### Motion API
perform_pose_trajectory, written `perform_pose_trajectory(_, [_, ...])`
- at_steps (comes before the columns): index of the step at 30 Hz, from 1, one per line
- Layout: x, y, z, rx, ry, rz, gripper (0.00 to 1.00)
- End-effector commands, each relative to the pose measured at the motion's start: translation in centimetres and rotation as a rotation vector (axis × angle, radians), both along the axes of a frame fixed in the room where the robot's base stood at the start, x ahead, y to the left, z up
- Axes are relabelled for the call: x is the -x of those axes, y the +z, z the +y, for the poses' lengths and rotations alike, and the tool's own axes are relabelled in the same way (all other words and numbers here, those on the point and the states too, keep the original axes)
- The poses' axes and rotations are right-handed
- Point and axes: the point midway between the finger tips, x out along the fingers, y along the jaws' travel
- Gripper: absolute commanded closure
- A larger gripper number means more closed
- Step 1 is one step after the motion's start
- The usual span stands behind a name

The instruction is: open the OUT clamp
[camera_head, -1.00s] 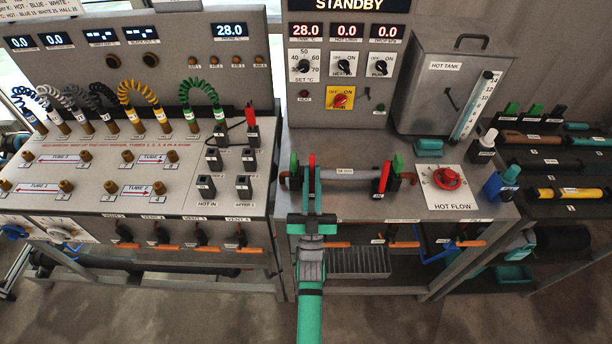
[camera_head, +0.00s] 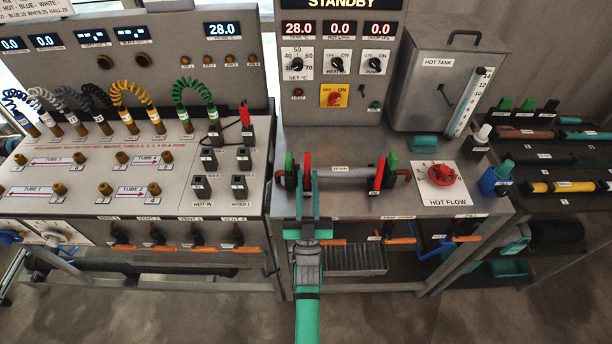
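A grey tube labelled 18 mm (camera_head: 346,171) lies across the middle bench between two clamps. The left clamp has an upright green lever (camera_head: 290,164) and an upright red lever (camera_head: 307,163). The right clamp has a red lever (camera_head: 379,173) and a green lever (camera_head: 392,161). I cannot read which clamp is marked OUT. My gripper (camera_head: 307,187) is just in front of the left clamp, its two fingers apart, one on either side of the line of the red lever. The fingers partly hide the lever's base and the clamp body. I cannot tell whether they touch it.
The red HOT FLOW knob (camera_head: 440,174) and the hot tank (camera_head: 434,90) stand to the right. The left bench (camera_head: 70,208) holds brass fittings and coiled hoses. Orange-handled valves (camera_head: 402,240) line the front edge below. Spare tubes lie on the right rack (camera_head: 540,172).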

Motion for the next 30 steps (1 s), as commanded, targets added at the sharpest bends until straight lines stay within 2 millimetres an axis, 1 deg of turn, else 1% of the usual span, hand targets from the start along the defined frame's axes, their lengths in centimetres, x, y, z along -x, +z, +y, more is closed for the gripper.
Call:
perform_pose_trajectory(1, [0.7, -0.8, 0.0, 0.0, 0.0, 0.006, 0.8])
perform_pose_trajectory(6, [3.1, -3.1, -0.1, 0.0, 0.0, 0.004, 0.8])
perform_pose_trajectory(12, [5.4, -5.2, -0.2, 0.0, 0.0, 0.003, 0.8])
perform_pose_trajectory(18, [6.4, -6.1, -0.3, 0.001, -0.001, 0.0, 0.8])
perform_pose_trajectory(26, [6.5, -6.1, -0.3, 0.0, 0.0, -0.001, 0.8])
perform_pose_trajectory(27, [6.5, -6.1, -0.3, 0.0, 0.0, -0.001, 0.84])
perform_pose_trajectory(29, [6.6, -6.2, -0.3, 0.001, -0.001, 0.001, 0.99])
perform_pose_trajectory(30, [6.8, -6.4, -0.3, 0.001, -0.001, 0.007, 1.0])
